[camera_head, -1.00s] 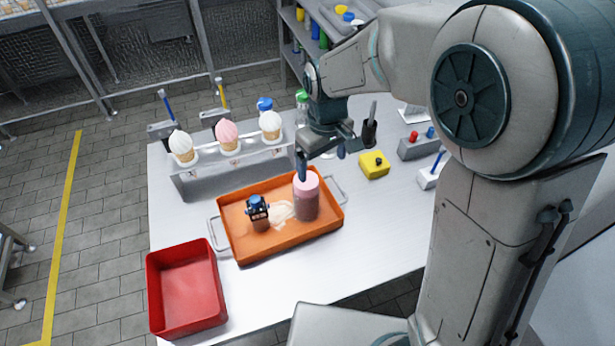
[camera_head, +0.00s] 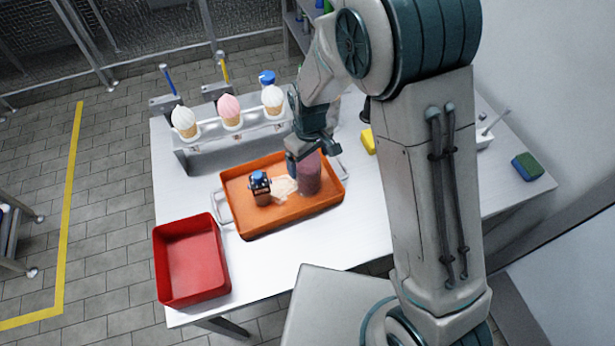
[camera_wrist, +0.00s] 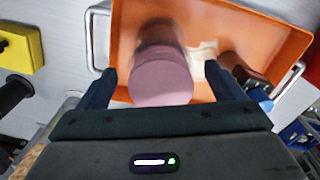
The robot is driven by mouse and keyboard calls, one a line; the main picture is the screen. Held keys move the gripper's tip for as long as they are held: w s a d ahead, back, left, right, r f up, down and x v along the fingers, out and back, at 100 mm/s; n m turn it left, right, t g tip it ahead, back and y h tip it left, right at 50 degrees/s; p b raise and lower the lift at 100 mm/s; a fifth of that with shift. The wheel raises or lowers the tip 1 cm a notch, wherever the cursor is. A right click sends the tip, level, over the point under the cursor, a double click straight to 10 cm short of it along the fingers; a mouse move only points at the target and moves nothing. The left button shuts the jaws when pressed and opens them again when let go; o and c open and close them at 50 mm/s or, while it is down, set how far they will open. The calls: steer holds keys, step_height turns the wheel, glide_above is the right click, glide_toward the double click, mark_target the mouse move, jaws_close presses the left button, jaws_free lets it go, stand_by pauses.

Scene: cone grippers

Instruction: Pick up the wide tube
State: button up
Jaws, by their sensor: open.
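The wide tube (camera_head: 309,178) is a pinkish cylinder that stands upright at the right side of the orange tray (camera_head: 262,228). It also shows in the wrist view (camera_wrist: 161,82), top end toward the camera, between the two dark fingers. My gripper (camera_head: 303,157) is just above and beside the tube's top in the head view. In the wrist view my gripper (camera_wrist: 155,85) is open, with a finger on each side of the tube and gaps between. Whether a finger touches the tube cannot be told.
A small dark tube with a blue top (camera_head: 260,188) and a pale spill (camera_head: 284,188) are in the tray. A red bin (camera_head: 192,262) stands at the front left. A rack of ice cream cones (camera_head: 230,136) is behind. A yellow box (camera_head: 368,141) is to the right.

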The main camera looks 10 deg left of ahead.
steer(key=shift+w+a+f+p, duration=0.15)
steer(key=shift+f+p, duration=0.45)
steer(key=shift+f, duration=1.5)
steer(key=c, duration=1.3)
steer(key=shift+r, duration=0.15)
